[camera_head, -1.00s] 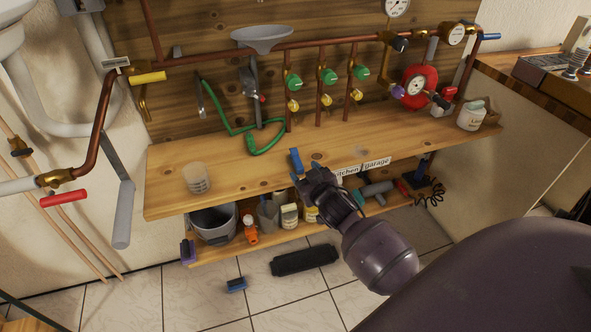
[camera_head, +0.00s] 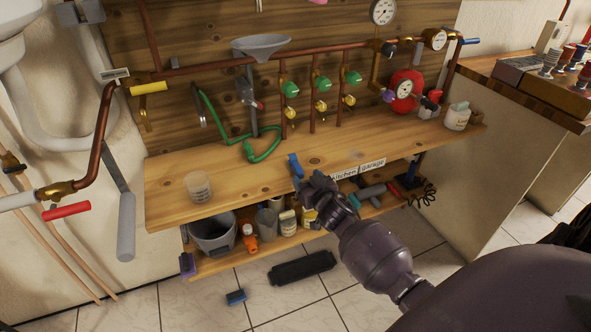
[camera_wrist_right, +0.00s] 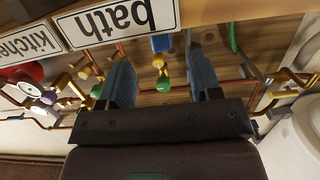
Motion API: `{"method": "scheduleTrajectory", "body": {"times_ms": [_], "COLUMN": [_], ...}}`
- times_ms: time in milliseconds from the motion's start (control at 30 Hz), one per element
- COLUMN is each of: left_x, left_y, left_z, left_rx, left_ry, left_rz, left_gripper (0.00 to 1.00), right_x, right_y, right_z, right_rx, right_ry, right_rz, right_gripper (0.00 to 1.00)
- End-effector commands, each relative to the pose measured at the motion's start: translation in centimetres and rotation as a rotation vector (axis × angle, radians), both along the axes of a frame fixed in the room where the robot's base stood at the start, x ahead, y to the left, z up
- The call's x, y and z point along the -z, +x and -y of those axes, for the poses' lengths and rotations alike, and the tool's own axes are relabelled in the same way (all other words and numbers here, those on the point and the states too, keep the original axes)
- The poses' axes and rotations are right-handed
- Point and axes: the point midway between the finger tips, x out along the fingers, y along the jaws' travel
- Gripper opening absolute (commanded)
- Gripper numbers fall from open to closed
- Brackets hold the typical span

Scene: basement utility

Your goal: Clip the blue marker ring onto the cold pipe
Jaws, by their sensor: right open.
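My right gripper (camera_head: 304,173) is at the front edge of the wooden bench, left of the kitchen label. The right wrist view shows its two slate-blue fingers (camera_wrist_right: 162,82) spread apart, nothing gripped between them. A small bright-blue piece (camera_wrist_right: 161,43) shows beyond the fingers in that view; it may be the blue marker ring, but its shape is unclear. Copper pipes run along the back board; a long horizontal copper pipe (camera_head: 220,65) carries several green-handled valves (camera_head: 321,84). I cannot tell which pipe is the cold one. My left gripper is out of view.
The bench top (camera_head: 230,185) holds a clear cup (camera_head: 198,186), a green hose (camera_head: 262,152) and a white tub (camera_head: 457,116). A lower shelf has a grey bucket (camera_head: 213,232) and bottles. A red-handled valve (camera_head: 66,211) and grey lever (camera_head: 126,225) stick out at left.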

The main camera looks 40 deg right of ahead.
Motion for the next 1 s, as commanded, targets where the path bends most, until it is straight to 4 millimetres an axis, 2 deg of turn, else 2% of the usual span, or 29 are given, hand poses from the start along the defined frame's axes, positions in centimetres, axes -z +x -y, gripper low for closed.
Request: {"method": "scheduleTrajectory", "body": {"times_ms": [100, 267, 633, 967, 1000], "left_x": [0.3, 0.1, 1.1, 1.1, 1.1], "left_y": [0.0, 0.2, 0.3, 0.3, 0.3], "left_z": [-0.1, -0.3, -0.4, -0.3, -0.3], "left_rx": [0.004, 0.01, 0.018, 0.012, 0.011], "left_ry": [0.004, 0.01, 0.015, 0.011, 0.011], "left_rz": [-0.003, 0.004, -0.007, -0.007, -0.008], "left_gripper": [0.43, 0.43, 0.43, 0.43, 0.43], "right_x": [0.4, 0.3, 0.8, 0.6, 0.6], "right_y": [1.1, 1.8, 6.0, 6.6, 6.6], "right_z": [0.2, 0.4, 1.2, 1.4, 1.4], "right_rx": [0.0, 0.0, 0.0, 0.0, 0.0], "right_ry": [0.0, -0.002, -0.001, -0.001, -0.001], "right_rz": [-0.002, -0.001, -0.003, 0.0, 0.0], "right_gripper": [0.58, 0.58, 0.58, 0.58, 0.55]}}
